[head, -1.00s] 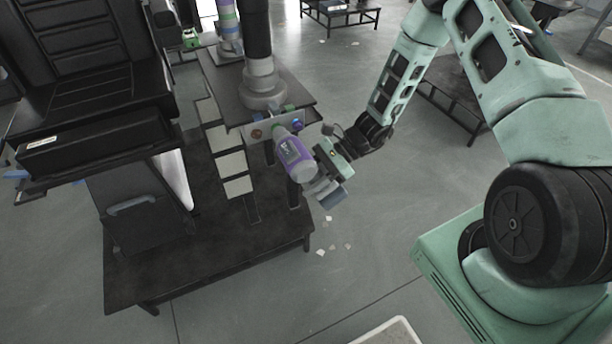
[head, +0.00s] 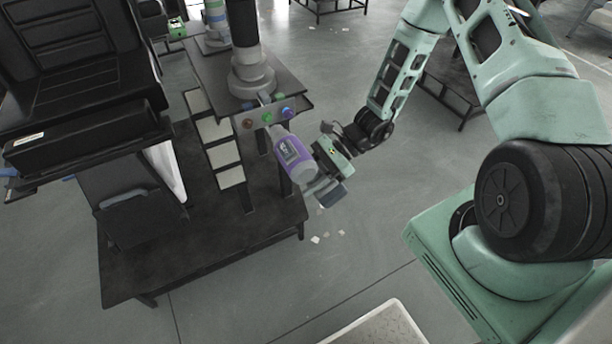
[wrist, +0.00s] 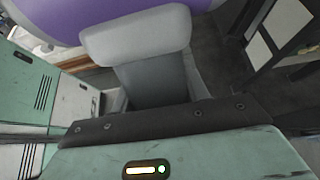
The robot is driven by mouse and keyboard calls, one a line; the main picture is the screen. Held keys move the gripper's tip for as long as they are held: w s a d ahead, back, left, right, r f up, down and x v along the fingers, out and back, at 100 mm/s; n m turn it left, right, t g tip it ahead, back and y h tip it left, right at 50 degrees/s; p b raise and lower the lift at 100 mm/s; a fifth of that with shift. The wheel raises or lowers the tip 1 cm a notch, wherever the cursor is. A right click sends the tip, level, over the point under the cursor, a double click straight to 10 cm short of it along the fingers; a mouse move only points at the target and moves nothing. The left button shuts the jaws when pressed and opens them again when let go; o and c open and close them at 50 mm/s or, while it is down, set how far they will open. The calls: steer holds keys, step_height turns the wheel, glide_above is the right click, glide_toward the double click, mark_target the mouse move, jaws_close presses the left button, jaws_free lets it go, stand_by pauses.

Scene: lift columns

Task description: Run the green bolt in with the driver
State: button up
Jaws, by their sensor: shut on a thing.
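The purple and grey driver (head: 291,152) points up and left at the bolt plate (head: 257,121) under the column's shelf. The green bolt (head: 267,117) sits mid-plate, between a red-brown bolt (head: 247,124) and a blue bolt (head: 287,112). The driver's nose is just below the green bolt in the head view, and the bolt's head shows clear of it. I cannot tell whether they touch. My gripper (head: 318,181) is shut on the driver's rear end. The wrist view shows the purple body (wrist: 170,22) close above the grey finger pads.
A grey column (head: 250,75) stands on the shelf above the plate. A black seat (head: 85,130) is at the left over a dark bench (head: 200,255). Pale panels (head: 222,155) line the bench behind the driver. Open floor lies to the right, with small scraps on it.

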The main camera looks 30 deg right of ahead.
steer(key=shift+r, duration=0.1)
steer(key=s, duration=0.4)
stand_by(0.4)
